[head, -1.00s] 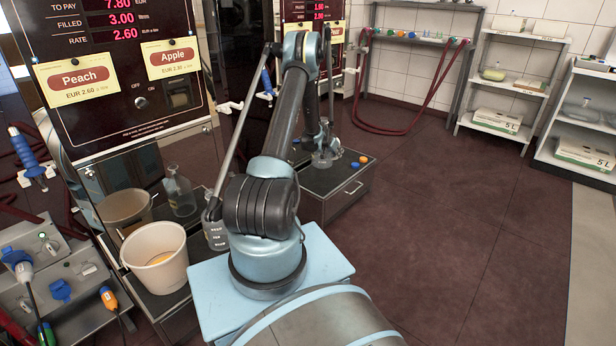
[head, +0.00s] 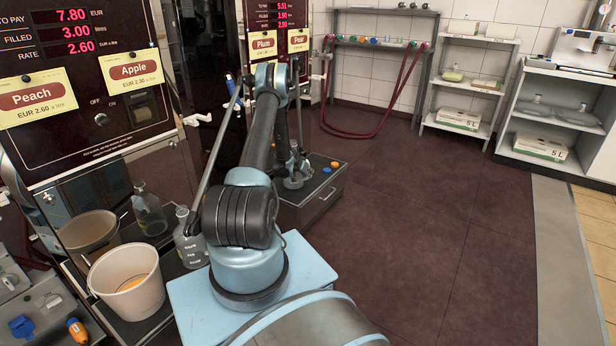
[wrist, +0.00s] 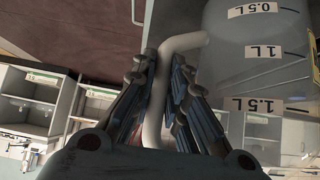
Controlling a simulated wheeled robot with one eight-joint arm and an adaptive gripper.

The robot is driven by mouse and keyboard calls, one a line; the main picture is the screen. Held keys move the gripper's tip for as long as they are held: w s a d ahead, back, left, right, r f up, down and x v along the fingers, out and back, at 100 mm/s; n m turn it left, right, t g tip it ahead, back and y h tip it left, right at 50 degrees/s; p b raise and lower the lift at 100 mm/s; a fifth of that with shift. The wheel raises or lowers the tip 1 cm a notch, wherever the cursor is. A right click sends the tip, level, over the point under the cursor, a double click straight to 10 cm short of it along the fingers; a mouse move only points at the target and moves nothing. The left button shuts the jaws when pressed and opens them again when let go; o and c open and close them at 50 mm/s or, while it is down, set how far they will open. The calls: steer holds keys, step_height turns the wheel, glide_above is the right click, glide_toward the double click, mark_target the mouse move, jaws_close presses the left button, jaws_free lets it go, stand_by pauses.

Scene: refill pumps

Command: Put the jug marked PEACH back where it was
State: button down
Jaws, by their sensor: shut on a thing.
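My gripper (wrist: 168,100) is shut on the pale handle (wrist: 153,112) of a clear jug (wrist: 255,65) with black litre marks in the wrist view. In the head view my gripper (head: 294,152) is beyond my raised arm, with the held jug (head: 293,180) below it, over or in front of a low cabinet (head: 315,198). I cannot tell whether the jug touches the cabinet top. No name on the held jug is readable. The Peach sign (head: 37,98) is on the left pump panel, beside the Apple sign (head: 131,69).
Another clear jug (head: 190,246) with white lettering stands by the left pump, near a white bucket (head: 128,283) with something orange inside. Plum and Pear signs (head: 263,43) mark the farther pump. Shelves (head: 463,95) stand at the back. The dark red floor on the right is clear.

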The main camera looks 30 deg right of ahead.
steer(key=shift+f, duration=0.4)
steer(key=c, duration=1.6)
jaws_free()
